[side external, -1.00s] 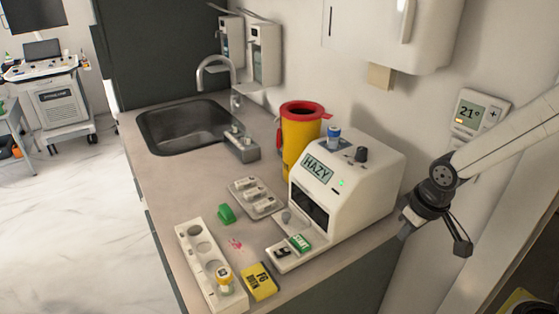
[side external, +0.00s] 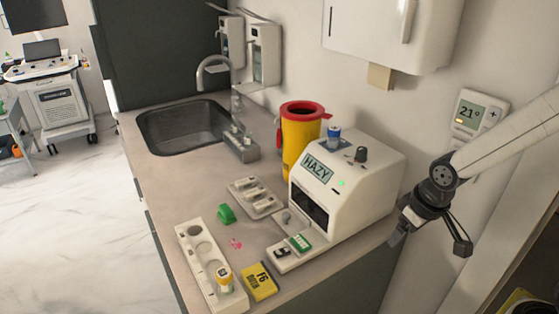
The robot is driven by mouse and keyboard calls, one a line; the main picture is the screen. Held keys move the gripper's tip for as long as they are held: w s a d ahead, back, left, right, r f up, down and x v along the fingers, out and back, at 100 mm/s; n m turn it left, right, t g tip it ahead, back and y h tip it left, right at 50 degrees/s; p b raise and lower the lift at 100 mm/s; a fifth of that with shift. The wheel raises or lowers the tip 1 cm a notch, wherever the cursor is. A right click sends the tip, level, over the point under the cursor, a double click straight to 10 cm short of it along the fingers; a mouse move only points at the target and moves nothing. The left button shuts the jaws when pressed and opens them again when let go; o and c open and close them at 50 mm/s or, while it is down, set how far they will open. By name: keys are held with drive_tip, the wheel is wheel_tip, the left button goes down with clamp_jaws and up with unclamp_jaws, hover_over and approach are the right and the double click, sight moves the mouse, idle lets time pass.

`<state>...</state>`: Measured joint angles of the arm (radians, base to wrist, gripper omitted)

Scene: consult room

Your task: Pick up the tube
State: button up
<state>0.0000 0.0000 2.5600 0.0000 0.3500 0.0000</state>
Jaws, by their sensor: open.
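A small tube with a yellow-orange cap and a white label (side external: 224,279) stands upright in the near end of a long white rack (side external: 196,254) at the front left of the counter. The rack's other round holes look empty. A short blue-topped container (side external: 333,136), perhaps another tube, stands on the white machine (side external: 352,180). I cannot tell which one the task means. My gripper (side external: 431,242) is open and empty, to the right of the machine and well away from both.
A red-rimmed yellow bin (side external: 299,138) stands behind the machine. The sink (side external: 184,128) is further back.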

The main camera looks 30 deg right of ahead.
sight(335, 128)
drive_tip(key=w+a+r+m, duration=0.2)
drive_tip(key=w+m, duration=0.1)
drive_tip(key=w, duration=0.1)
drive_tip(key=w+a+r+m+g, duration=0.1)
drive_tip(key=w+a+r+m, duration=0.2)
drive_tip(key=w, duration=0.1)
drive_tip(key=w+a+r+m+g, duration=0.1)
drive_tip(key=w+a+r+m, duration=0.2)
drive_tip(key=w, duration=0.2)
drive_tip(key=shift+a, duration=0.15)
drive_tip(key=w+d+r+m, duration=0.1)
drive_tip(key=w+r, duration=0.1)
drive_tip(key=w+d+r+m, duration=0.1)
drive_tip(key=w, duration=0.2)
drive_tip(key=w+d+r+m, duration=0.1)
drive_tip(key=w+r, duration=0.1)
drive_tip(key=shift+w+d+r+m, duration=0.25)
drive_tip(key=shift+d+r+m, duration=0.1)
drive_tip(key=shift+m, duration=0.05)
drive_tip(key=w+d+r+m, duration=0.1)
drive_tip(key=d, duration=0.1)
drive_tip(key=w+d+r+m, duration=0.1)
drive_tip(key=w+r, duration=0.1)
drive_tip(key=w+d+r+m, duration=0.1)
drive_tip(key=d+r, duration=0.1)
drive_tip(key=shift+w+d+r+m+g, duration=0.25)
drive_tip(key=shift+d+m+g, duration=0.05)
drive_tip(key=shift+d, duration=0.05)
drive_tip(key=shift+f, duration=1.3)
drive_tip(key=shift+f, duration=0.1)
